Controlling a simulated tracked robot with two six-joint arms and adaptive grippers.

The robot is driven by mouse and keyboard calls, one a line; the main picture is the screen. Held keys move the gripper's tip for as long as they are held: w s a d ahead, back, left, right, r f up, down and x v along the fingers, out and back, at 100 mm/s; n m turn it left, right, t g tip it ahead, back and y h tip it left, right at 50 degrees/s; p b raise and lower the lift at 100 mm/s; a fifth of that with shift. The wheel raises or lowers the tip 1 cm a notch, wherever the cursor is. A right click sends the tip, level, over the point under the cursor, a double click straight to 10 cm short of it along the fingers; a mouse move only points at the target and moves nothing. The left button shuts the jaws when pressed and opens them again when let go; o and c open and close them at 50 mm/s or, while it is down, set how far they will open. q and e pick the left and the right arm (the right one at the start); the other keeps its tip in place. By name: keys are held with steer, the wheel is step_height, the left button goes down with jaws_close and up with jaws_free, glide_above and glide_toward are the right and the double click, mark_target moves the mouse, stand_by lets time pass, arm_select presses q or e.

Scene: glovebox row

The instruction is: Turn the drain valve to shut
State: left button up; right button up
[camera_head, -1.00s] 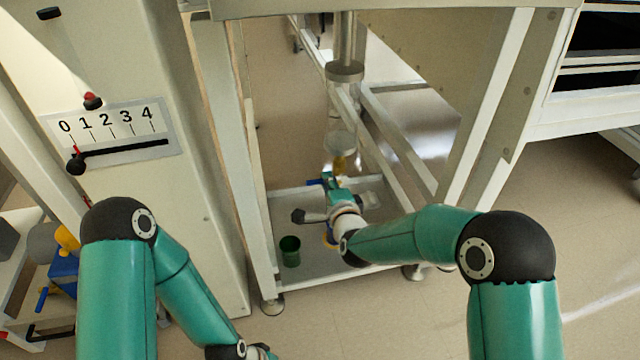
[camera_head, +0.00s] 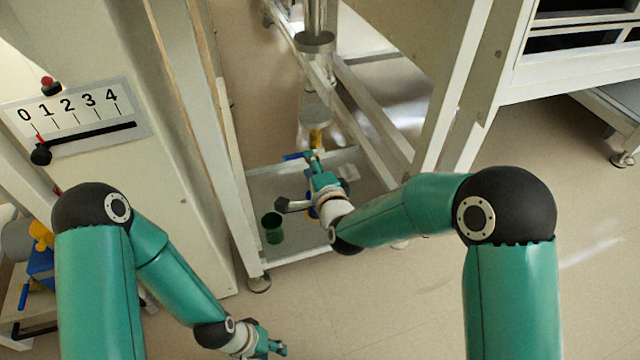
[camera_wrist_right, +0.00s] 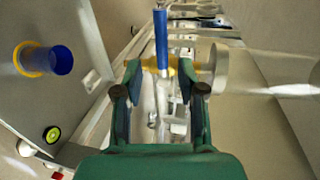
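The drain valve has a yellow body (camera_head: 316,138) below a clear vessel on a vertical pipe, with a blue lever (camera_head: 293,157) pointing left in the head view. In the right wrist view the blue lever (camera_wrist_right: 161,40) stands upright in the picture, and the yellow body (camera_wrist_right: 173,70) lies just beyond my fingertips. My right gripper (camera_wrist_right: 160,78) is open, its fingers on either side of the lever's base end; contact cannot be told. In the head view my right gripper (camera_head: 313,160) is right at the valve. My left gripper (camera_head: 278,348) hangs low, empty, its fingers too small to judge.
A shallow tray (camera_head: 290,255) lies under the valve inside a white frame, with a green cup (camera_head: 272,226) in it. A blue cylinder with a yellow ring (camera_wrist_right: 60,60) shows in the right wrist view. A scale panel (camera_head: 75,118) is on the left column. Floor at right is clear.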

steer(key=v, duration=0.8)
steer(key=shift+f, duration=0.1)
stand_by(0.4)
steer(key=s+d+f+m+g+h+p, duration=0.1)
steer(key=s+d+f+g+h+p, duration=0.15)
steer(key=d+f, duration=0.4)
steer(key=s+d+f+g+h+p, duration=0.1)
steer(key=s+d+f+g+p, duration=0.15)
steer(key=d+f, duration=0.45)
steer(key=s+f+n+g+y+p, duration=0.1)
steer(key=s+f+n+g, duration=0.25)
steer(key=s, duration=0.35)
steer(key=s+f+n+g, duration=0.2)
steer(key=s+n+g, duration=0.1)
steer(key=s+n, duration=0.3)
steer(key=s+f+n+g+y+p, duration=0.1)
steer(key=s+f+n+g, duration=0.25)
steer(key=s, duration=0.45)
step_height(320, 180, up, 39)
steer(key=p, duration=3.8)
steer(key=shift+w+t, duration=0.4)
